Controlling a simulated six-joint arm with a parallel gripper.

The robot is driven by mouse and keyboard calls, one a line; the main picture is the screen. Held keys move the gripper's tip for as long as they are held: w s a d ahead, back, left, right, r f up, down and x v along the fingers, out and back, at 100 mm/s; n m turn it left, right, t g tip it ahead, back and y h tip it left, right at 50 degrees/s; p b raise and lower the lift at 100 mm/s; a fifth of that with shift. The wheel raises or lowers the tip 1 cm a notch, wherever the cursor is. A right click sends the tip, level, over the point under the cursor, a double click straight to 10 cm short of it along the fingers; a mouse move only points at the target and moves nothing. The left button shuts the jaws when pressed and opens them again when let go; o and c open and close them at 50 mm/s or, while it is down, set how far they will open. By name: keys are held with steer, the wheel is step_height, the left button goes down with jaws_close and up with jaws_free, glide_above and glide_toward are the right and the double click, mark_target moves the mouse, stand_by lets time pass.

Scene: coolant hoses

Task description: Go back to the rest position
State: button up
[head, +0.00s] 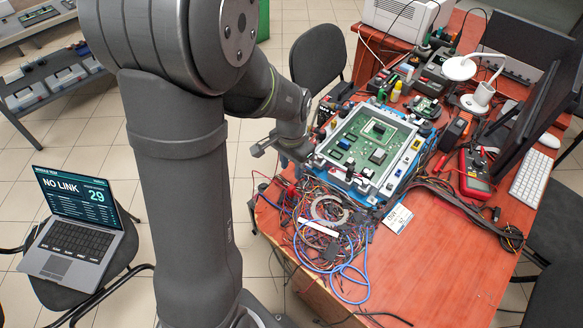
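My gripper (276,147) shows beside the left edge of the board frame, above the floor and table edge. Its fingers are small and partly hidden by my wrist, so I cannot tell if they are open or shut. I see nothing clearly held in it. The green circuit board (372,141) lies in a pale frame (394,178) on a blue base on the table. A tangle of cables (318,222) lies in front of it, with a loop of blue hose or cable (366,270). No separate coolant hoses can be made out.
The red-brown table (430,270) is bare at its front right. A multimeter (474,173), monitors (540,105), a keyboard (532,178) and a white lamp (482,95) crowd its right side. A laptop (78,225) reading "NO LINK 29" sits on a chair at left. A black chair (318,58) stands behind.

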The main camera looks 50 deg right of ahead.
mark_target(292, 187)
steer(key=shift+f, duration=0.15)
steer(key=shift+f, duration=4.55)
